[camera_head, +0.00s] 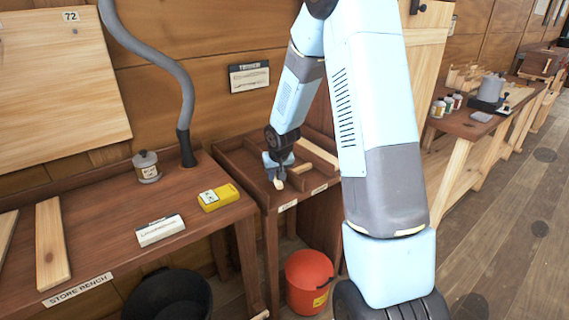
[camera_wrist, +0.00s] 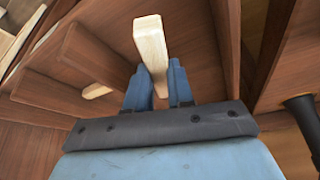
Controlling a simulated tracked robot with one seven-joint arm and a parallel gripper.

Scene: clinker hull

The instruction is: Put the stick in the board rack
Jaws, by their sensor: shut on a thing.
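My gripper (camera_head: 275,168) is shut on a pale wooden stick (camera_wrist: 152,45). In the wrist view the blue fingers (camera_wrist: 160,88) close around it and its end juts out beyond them. In the head view only a short pale end of the stick (camera_head: 278,184) shows below the fingers. The board rack (camera_head: 238,160) is a brown wooden tray with dividers, and the gripper is over its front middle part. I cannot tell whether the stick touches the rack's floor or a divider.
A pale board (camera_head: 317,153) lies in the rack's back right. The store bench (camera_head: 110,250) at left holds a yellow box (camera_head: 219,197), a white box (camera_head: 160,230), a jar (camera_head: 146,166) and a hose (camera_head: 186,145). A red bucket (camera_head: 309,280) stands below the rack.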

